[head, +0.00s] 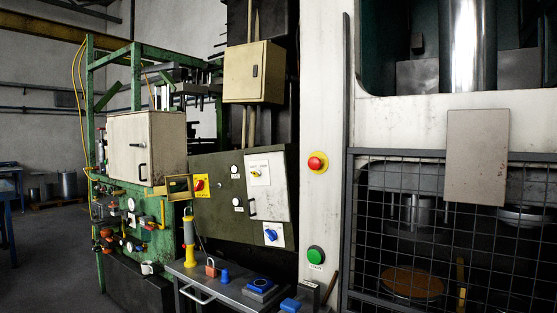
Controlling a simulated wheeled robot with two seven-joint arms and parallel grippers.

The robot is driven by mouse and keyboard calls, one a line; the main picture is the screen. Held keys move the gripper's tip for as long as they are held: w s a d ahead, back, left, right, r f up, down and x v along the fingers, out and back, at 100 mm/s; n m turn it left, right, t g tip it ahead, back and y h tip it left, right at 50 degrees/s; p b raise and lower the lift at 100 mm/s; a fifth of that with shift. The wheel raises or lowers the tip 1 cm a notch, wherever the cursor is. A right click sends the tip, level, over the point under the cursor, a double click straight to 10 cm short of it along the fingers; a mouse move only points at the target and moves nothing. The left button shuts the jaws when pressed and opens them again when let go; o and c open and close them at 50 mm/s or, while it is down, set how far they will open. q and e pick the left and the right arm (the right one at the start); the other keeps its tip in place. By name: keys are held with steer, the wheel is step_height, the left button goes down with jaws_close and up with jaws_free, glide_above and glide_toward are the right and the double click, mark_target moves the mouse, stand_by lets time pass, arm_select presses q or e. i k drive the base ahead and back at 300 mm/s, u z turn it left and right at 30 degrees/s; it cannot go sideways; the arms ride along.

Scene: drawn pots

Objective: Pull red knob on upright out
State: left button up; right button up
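A red knob (316,163) with a yellow ring round its base sits on the white upright (320,110) of the machine, right of the picture's middle in the head view. It faces me, and nothing covers it. I cannot tell from this angle how far it stands out from the upright. Lower on the same upright is a green button (315,255) with a small label under it. Neither of my grippers shows in the head view.
A metal table (222,285) at the bottom holds a padlock (210,267), a blue-topped box (262,286) and small blue items. A mesh guard (440,240) stands right of the upright. A green panel (235,195) and a green machine frame (136,90) are at left. The space before the knob looks clear.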

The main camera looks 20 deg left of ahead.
mark_target(314, 162)
steer(key=u, duration=0.95)
steer(key=i, duration=1.65)
steer(key=z, duration=0.5)
